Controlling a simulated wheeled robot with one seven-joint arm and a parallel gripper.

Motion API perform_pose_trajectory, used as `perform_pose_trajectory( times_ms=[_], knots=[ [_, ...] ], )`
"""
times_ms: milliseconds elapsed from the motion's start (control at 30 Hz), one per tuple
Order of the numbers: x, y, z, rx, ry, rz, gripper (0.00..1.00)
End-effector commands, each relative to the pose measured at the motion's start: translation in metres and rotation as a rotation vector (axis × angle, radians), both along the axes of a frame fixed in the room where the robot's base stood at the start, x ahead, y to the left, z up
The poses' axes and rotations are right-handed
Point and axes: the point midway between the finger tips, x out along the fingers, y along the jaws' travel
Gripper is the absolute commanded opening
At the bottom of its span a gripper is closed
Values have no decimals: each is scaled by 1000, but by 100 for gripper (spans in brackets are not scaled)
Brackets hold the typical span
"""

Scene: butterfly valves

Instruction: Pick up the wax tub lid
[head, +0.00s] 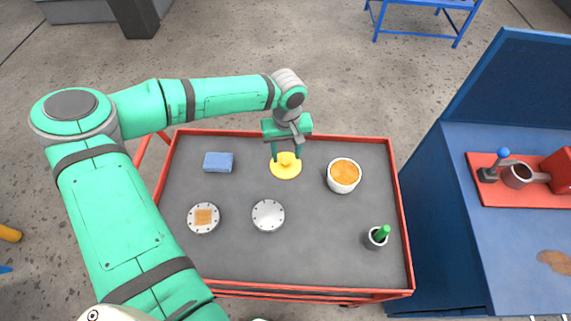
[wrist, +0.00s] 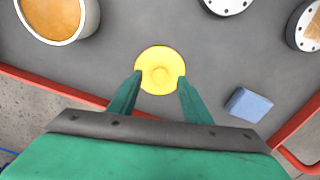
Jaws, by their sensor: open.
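The wax tub lid is a yellow round disc with a raised knob (head: 285,168), lying flat on the grey top of the red-rimmed cart. It also shows in the wrist view (wrist: 160,68), between the tips of my fingers. My gripper (head: 286,157) is over the lid, pointing down, with its fingers open on either side of the knob. In the wrist view I cannot tell whether the fingertips touch the lid. The white tub with orange wax (head: 343,175) stands open to the right of the lid.
A blue block (head: 218,162) lies left of the lid. Two round bolted discs, one plain (head: 268,215) and one with an orange patch (head: 204,218), lie nearer. A cup with a green handle (head: 377,237) stands at right. The cart's red rim (head: 402,215) borders a blue bench.

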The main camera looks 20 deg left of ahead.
Motion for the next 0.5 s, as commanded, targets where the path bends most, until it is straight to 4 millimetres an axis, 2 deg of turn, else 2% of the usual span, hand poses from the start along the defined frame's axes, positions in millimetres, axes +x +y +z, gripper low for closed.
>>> perform_pose_trajectory(
  times_ms=[300,500],
  knots=[
    [6,5,-41,-3,2,2,45],
    [6,5,-45,-1,-1,2,45]
  ],
)
